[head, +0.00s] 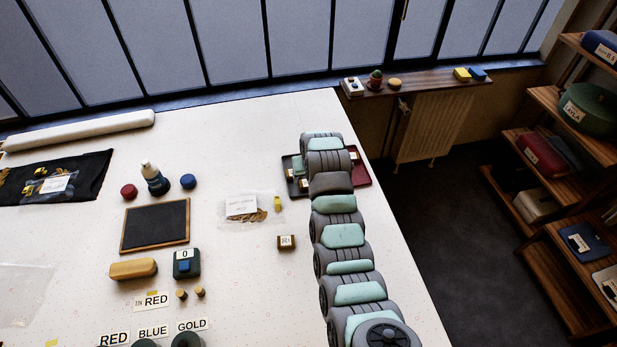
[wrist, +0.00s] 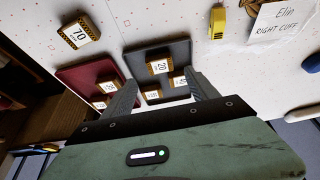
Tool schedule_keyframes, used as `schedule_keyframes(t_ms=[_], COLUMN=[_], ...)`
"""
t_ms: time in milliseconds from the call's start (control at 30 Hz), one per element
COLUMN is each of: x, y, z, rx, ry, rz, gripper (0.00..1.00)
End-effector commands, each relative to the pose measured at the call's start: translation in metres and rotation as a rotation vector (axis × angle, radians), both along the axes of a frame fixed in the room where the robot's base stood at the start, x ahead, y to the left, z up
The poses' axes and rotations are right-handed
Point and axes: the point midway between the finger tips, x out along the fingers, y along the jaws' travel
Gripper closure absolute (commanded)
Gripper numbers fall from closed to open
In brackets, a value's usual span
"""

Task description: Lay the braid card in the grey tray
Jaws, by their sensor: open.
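The grey tray (wrist: 181,50) lies in the middle of the wrist view and holds a few small cards with black-and-yellow borders. One of its cards (wrist: 159,67) reads 20. My gripper (wrist: 162,82) is open above this tray, its fingers on either side of the cards, with nothing seen held. A loose card (wrist: 78,33) reading 70 lies flat on the table outside the trays; a small card (head: 286,242) lies on the table in the head view. I cannot tell which card is the braid card. My arm hides much of the trays in the head view.
A dark red tray (wrist: 73,79) with cards sits beside the grey one, close to the table edge. A yellow item (wrist: 217,21) and a bag labelled Elin right cuff (wrist: 284,22) lie nearby. A slate board (head: 155,227) is farther left.

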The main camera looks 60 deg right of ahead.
Motion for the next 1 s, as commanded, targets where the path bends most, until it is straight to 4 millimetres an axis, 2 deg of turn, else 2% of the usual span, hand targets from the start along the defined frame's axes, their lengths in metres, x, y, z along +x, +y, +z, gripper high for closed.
schedule_keyframes(t_ms=[233, 433, 1000], x=[-0.006, -0.011, -0.012], y=[0.007, 0.013, 0.015], z=[0.031, 0.045, 0.048], rx=[-0.008, -0.006, -0.003], ry=[-0.006, -0.004, -0.002], rz=[0.000, 0.001, 0.001], gripper=[0.32, 0.32, 0.32])
